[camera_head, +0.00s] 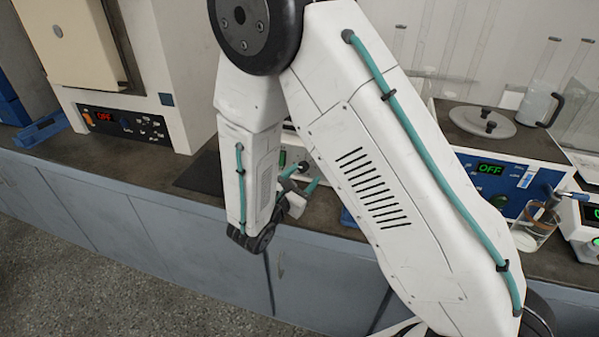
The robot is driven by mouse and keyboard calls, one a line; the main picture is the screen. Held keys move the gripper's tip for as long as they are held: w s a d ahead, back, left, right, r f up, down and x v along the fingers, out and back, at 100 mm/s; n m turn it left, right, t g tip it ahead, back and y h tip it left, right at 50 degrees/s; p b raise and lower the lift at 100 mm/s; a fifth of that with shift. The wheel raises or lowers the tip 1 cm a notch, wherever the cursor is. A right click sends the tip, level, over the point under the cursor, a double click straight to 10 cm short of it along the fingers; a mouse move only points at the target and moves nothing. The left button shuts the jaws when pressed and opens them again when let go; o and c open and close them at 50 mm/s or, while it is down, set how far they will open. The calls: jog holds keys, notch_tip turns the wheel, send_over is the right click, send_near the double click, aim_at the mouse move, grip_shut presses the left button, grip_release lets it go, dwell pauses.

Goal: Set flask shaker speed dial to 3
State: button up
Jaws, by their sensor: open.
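A device with a pale front panel (294,153) stands on the bench behind my arm and is mostly hidden by it. It seems to be the flask shaker. A green spot and a small round knob (303,168), perhaps its speed dial, show in the gap between my arm links. The dial's marks and setting are too small to read. My gripper (301,178) is open, with two teal-tipped fingers apart in front of this panel, close to the knob. I cannot tell whether they touch it. Nothing shows between the fingers.
An oven-like unit with a red OFF display (104,117) stands at left. A blue-fronted unit with a green OFF display (490,169) stands at right, with a glass beaker (533,229) beside it. The bench front edge runs below my wrist; the floor at left is clear.

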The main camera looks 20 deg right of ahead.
aim_at(302, 169)
jog(key=a+f+n+t, duration=0.1)
jog(key=w+a+f+n+t+y, duration=0.1)
jog(key=a+f, duration=0.1)
jog(key=shift+f+y, duration=0.15)
jog(key=shift+y, duration=0.15)
jog(key=shift+w+f+n, duration=0.1)
jog(key=shift+f+n, duration=0.15)
jog(key=shift+n, duration=0.15)
jog(key=x, duration=0.7)
jog(key=shift+w, duration=0.25)
jog(key=c, duration=1)
